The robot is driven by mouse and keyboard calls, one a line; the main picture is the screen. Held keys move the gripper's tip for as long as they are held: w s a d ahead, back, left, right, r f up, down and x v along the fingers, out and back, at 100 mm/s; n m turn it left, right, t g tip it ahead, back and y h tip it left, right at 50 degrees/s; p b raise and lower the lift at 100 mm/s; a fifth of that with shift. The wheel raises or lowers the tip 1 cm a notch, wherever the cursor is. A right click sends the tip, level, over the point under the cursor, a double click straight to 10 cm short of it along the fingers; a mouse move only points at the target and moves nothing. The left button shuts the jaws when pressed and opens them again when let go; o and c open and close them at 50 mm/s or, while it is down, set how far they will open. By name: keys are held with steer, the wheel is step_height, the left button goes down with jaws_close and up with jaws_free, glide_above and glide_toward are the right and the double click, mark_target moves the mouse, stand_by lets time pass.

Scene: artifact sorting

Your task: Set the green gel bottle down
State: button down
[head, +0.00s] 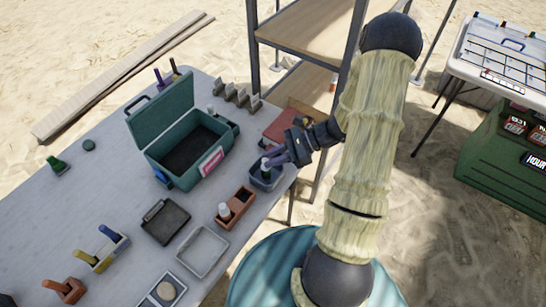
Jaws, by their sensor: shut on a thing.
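My gripper (270,161) reaches in from the right, over the table's right edge. It is shut on the green gel bottle (266,173), a small thing with a pale top and a dark green body. The bottle is upright, over or inside a small blue-grey bin (266,184). The fingers cover part of the bottle, and I cannot tell whether its base touches the bin floor.
An open teal case (157,145) stands left of the bin. A brown tray (235,207) with a white-topped bottle, a dark tray (165,221) and a pale tray (202,251) lie nearer. A red-brown item (283,125) lies behind. The grey table (75,210) has free room at left.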

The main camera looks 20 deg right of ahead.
steer(key=shift+f, duration=0.2)
steer(key=c, duration=1.3)
jaws_free()
steer(key=shift+r, duration=0.1)
steer(key=v, duration=1.2)
